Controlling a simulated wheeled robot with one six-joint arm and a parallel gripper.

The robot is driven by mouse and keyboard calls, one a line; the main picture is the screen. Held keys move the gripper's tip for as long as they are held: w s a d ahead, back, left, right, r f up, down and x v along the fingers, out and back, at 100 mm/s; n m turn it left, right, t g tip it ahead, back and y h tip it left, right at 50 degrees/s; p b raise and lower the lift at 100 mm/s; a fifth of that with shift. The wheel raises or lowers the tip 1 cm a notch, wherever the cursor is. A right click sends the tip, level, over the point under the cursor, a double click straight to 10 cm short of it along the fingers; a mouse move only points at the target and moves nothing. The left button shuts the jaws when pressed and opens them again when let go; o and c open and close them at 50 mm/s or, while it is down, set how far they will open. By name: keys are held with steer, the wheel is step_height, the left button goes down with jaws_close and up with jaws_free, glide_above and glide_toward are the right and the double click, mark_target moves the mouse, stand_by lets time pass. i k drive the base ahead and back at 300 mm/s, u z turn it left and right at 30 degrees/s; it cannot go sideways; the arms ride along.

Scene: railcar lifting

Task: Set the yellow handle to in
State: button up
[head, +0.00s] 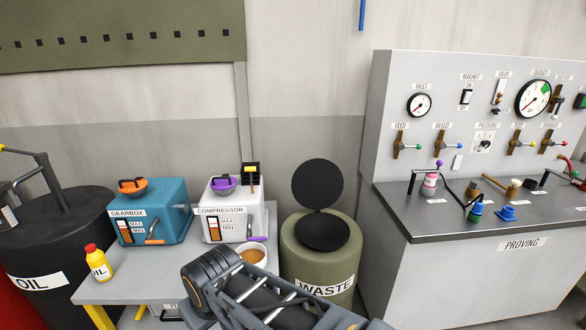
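A yellow tip also shows on a dark lever (12,150) at the far left edge. My arm crosses the bottom middle, well apart from the panel. My gripper's fingers do not show.
A grey bench (100,291) holds the teal gearbox box (160,208), the white compressor box (222,230), a yellow oil bottle (98,263) and a cup (252,256). The green waste drum (300,262) stands between bench and proving counter (440,231). Bottles and fittings crowd the counter.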

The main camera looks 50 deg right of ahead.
mark_target(247, 168)
steer(key=z, duration=1.1)
steer(key=i, duration=1)
steer(key=u, duration=0.05)
